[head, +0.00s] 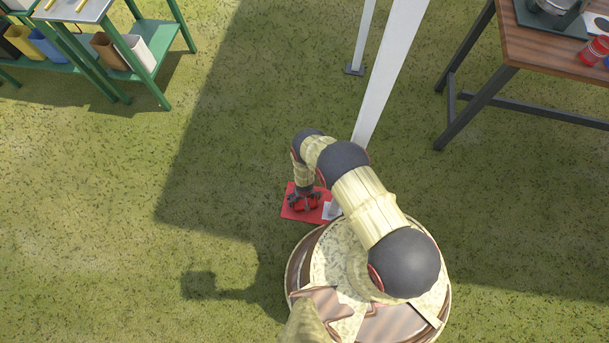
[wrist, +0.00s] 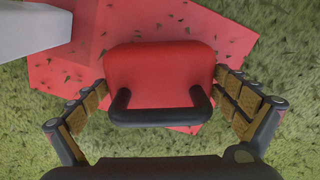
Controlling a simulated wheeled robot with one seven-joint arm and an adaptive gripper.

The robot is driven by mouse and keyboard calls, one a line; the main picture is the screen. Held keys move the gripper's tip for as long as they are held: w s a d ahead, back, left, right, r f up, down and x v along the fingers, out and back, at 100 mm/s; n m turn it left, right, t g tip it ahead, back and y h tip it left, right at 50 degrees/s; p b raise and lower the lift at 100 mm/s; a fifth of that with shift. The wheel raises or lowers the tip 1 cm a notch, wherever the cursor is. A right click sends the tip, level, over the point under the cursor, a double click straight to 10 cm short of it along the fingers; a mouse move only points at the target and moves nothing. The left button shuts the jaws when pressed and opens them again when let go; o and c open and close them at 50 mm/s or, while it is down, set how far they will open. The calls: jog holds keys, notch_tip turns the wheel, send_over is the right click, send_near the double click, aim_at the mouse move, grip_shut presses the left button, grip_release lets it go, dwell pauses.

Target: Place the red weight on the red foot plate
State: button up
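The red weight (wrist: 160,68), a rounded block with a black handle (wrist: 160,115), sits between my gripper's fingers (wrist: 160,80) in the wrist view. Both fingertips meet its sides, so my gripper appears shut on it. In the head view the weight (head: 299,206) is partly hidden under my gripper (head: 304,199). The flat red foot plate (head: 319,216) lies on the grass by the foot of a white post. The plate also shows behind the weight in the wrist view (wrist: 65,78). The weight is over the plate; I cannot tell whether it touches it.
The white post (head: 385,85) rises right beside the plate, close to my arm. A wooden-topped table (head: 555,50) with red cans (head: 594,50) stands at upper right. A green bench (head: 150,35) with several pots stands at upper left. The grass (head: 110,200) on the left is clear.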

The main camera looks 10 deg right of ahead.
jog(key=shift+r, duration=0.1)
notch_tip(320, 180, up, 12)
jog(key=p, duration=0.6)
dwell(0.6)
